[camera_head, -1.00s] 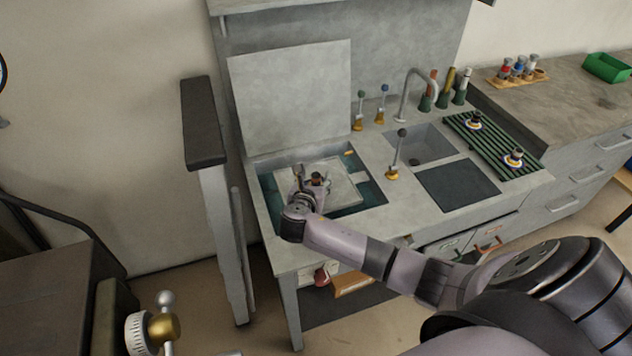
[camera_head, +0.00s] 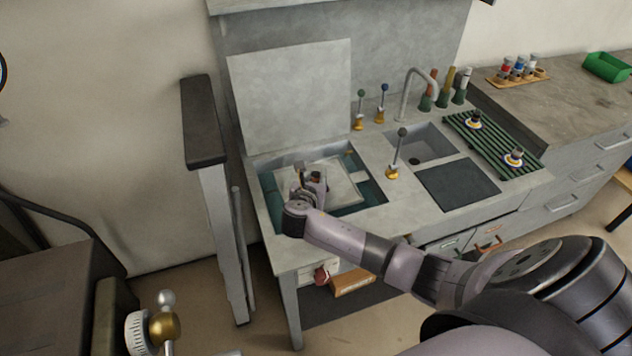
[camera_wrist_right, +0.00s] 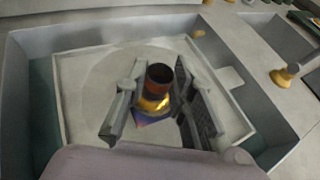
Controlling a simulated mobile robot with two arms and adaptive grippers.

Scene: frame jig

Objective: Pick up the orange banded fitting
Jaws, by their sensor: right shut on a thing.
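The orange banded fitting (camera_wrist_right: 157,84) stands upright between the fingers of my right gripper (camera_wrist_right: 155,105) in the right wrist view. It has a dark open top, a reddish-orange body, a gold band and a bluish-purple base. My right gripper, also in the head view (camera_head: 309,180), is shut on it. They are over the pale square plate (camera_wrist_right: 85,80) in the sunken basin at the left of the bench. In the head view the gripper mostly hides the fitting. I cannot tell whether its base touches the plate. My left gripper is not in view.
The basin's wall (camera_wrist_right: 28,75) surrounds the plate, and a raised grey lid (camera_head: 290,100) stands behind. To the right are a lever with a gold base (camera_head: 393,172), a sink with a tap (camera_head: 404,95), and a green slatted rack (camera_head: 490,142) with two fittings.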

